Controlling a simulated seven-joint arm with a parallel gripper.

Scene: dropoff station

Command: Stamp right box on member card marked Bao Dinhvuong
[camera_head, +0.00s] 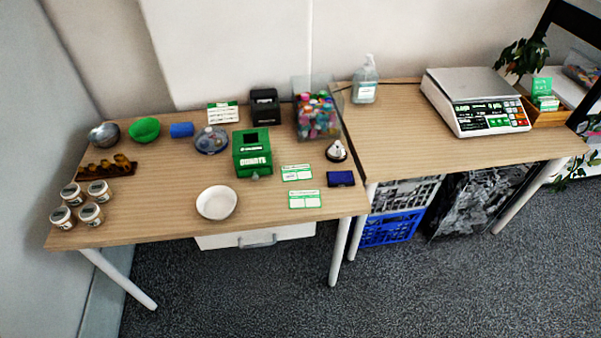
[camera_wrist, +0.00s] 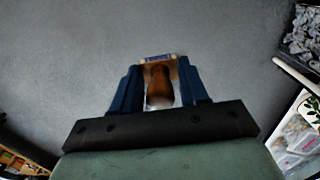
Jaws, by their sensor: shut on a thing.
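My gripper (camera_wrist: 158,80) is shut on a stamp with a brown rounded handle (camera_wrist: 159,88). A purple strip shows at the stamp's far end, beyond the fingertips. Neither the gripper nor the held stamp is in the head view. Two white and green member cards lie on the left table in the head view, one farther back (camera_head: 297,172) and one nearer the front edge (camera_head: 304,199). The names on them are too small to read. A dark blue ink pad (camera_head: 340,178) lies to the right of the cards. The wrist view shows grey floor behind the stamp.
A green donation box (camera_head: 252,152), a white bowl (camera_head: 217,202) and a silver bell (camera_head: 336,151) stand around the cards. A clear bin of colourful items (camera_head: 316,116) stands behind. Several lidded jars (camera_head: 71,193) are at left. A scale (camera_head: 475,101) stands on the right table.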

